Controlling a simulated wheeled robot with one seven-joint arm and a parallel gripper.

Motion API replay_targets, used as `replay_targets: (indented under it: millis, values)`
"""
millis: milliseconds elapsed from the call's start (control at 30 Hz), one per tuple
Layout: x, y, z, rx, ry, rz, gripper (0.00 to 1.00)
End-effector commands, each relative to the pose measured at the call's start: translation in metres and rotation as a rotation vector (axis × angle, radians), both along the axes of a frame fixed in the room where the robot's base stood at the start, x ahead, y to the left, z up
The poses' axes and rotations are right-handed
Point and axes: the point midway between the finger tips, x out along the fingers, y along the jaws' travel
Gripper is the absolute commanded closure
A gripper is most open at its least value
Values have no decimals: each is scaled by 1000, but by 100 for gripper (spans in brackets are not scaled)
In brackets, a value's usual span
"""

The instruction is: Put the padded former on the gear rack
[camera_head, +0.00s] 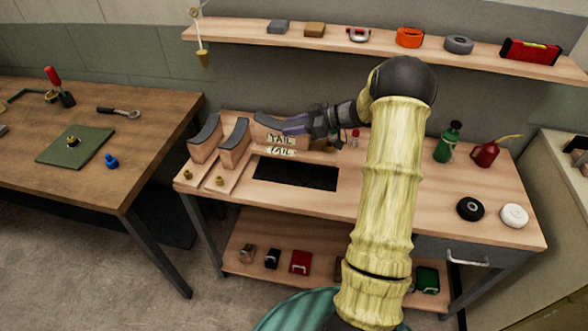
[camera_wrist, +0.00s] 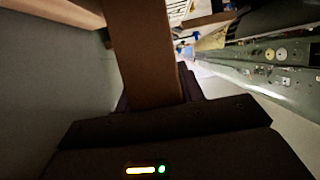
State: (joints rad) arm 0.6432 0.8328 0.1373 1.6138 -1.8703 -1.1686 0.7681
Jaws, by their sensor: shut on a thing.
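Several wooden formers with dark grey padded curved tops stand at the back left of the workbench. The left one (camera_head: 206,137) and the middle one (camera_head: 234,144) stand upright side by side. My gripper (camera_head: 291,126) reaches in from the right and is shut on the rightmost padded former (camera_head: 268,130). In the wrist view a brown piece (camera_wrist: 145,50) runs up from between the jaws. A sign reading TAIL (camera_head: 281,140) stands in front of the held former and hides its lower part. I cannot tell whether it touches the bench. I cannot make out which part is the gear rack.
Brass knobs (camera_head: 220,181) sit at the bench's left front. A green bottle (camera_head: 448,142), a red oil can (camera_head: 486,152) and two round discs stand at the right. A shelf (camera_head: 340,37) with tools runs above.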

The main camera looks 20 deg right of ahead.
Motion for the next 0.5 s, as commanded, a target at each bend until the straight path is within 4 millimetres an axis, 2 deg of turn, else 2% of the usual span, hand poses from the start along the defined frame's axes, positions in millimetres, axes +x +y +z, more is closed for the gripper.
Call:
replay_targets:
  millis: [233, 500]
  values:
    - [1, 5, -5, 3, -1, 8, 100]
    - [1, 4, -49, 4, 0, 5, 100]
